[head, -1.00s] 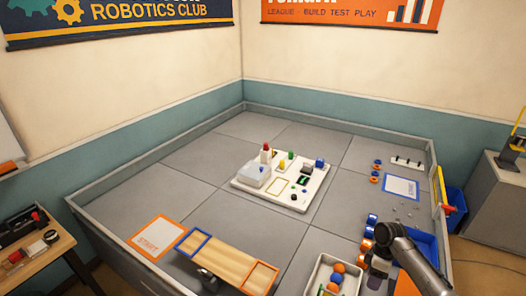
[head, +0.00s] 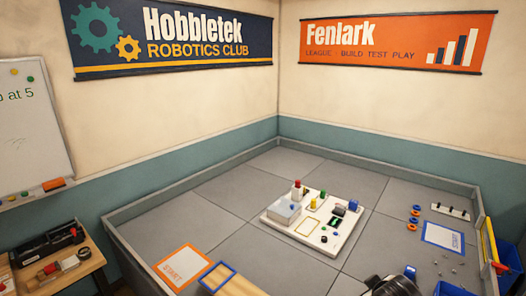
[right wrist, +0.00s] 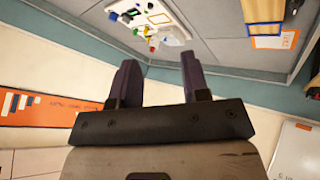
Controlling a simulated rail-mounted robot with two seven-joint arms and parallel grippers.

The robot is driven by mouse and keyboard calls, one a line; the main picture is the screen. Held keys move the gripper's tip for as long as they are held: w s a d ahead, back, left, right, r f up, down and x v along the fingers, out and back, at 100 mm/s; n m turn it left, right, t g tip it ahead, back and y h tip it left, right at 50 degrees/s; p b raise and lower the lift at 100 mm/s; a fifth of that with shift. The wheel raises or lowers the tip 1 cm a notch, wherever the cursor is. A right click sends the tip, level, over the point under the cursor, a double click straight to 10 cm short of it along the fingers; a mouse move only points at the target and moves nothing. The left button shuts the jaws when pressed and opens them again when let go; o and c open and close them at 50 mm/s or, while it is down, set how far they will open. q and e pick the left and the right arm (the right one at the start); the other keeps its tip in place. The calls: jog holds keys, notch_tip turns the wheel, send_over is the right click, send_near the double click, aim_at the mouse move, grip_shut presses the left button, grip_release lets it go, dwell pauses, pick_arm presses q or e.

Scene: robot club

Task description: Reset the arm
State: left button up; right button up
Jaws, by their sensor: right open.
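My right gripper (right wrist: 160,85) shows in the right wrist view with its two dark fingers spread apart and nothing between them. That view is turned over, with the grey field and the white board (right wrist: 150,20) at the top, beyond the fingers. In the head view a dark part of my right arm (head: 388,285) shows at the bottom edge, right of centre; its fingertips cannot be made out there. My left gripper is in neither view.
A white board (head: 290,225) with several coloured parts sits mid-field. An orange-framed start mat (head: 182,266) and a wooden plank (head: 235,285) lie front left. Blue and orange rings (head: 413,219) and a blue-framed mat (head: 443,238) lie right. A low wall (head: 375,172) borders the field.

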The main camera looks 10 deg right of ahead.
jog(key=s+a+t+y+p, duration=0.2)
jog(key=s+a+p, duration=0.1)
jog(key=s+a, duration=1.05)
jog(key=s+a+f+g+p, duration=0.1)
jog(key=s+f+g, duration=0.1)
jog(key=s, duration=0.5)
jog(key=s+a+f+g+y+p, duration=0.1)
jog(key=s+f, duration=0.3)
jog(key=s, duration=0.3)
jog(key=s+a+f+m+g+p, duration=0.1)
jog(key=s+f+g, duration=0.1)
jog(key=s, duration=0.5)
jog(key=shift+s+f+g, duration=0.2)
jog(key=shift+f+g, duration=0.1)
jog(key=shift+f, duration=0.55)
jog(key=shift+a, duration=0.1)
